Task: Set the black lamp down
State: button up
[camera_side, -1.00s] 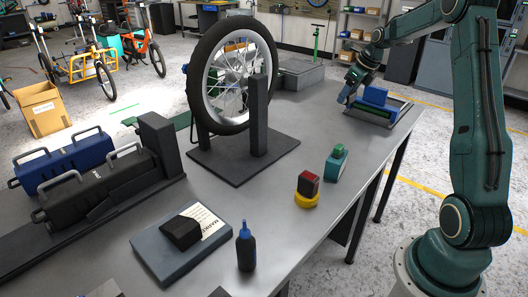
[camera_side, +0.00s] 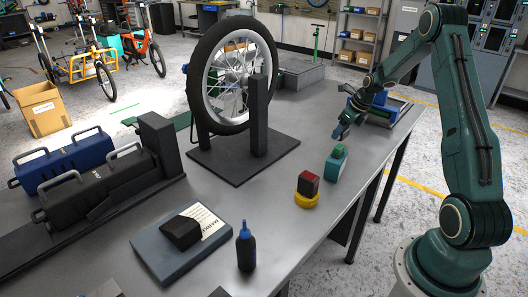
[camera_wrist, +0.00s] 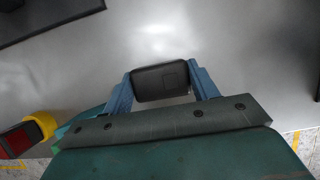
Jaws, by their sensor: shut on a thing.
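The lamp is a small dark block with rounded corners, lying across between the fingertips. Bare grey bench shows beyond it. In the side view the lamp is too small and hidden to make out, and I cannot tell whether it touches the bench.
A teal block with a green top (camera_side: 336,164) and a red block on a yellow base (camera_side: 307,188) stand in front of my gripper. The wheel stand's dark base plate (camera_side: 230,165) is to the left. A tray (camera_side: 394,106) is behind. Bare bench lies between them.

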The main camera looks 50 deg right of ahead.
aim_at(340, 139)
jog(key=shift+f, duration=0.1)
jog(key=shift+f, duration=2)
jog(key=shift+f, duration=0.1)
jog(key=o, duration=1)
jog(key=v, duration=1.2)
jog(key=shift+a, duration=0.1)
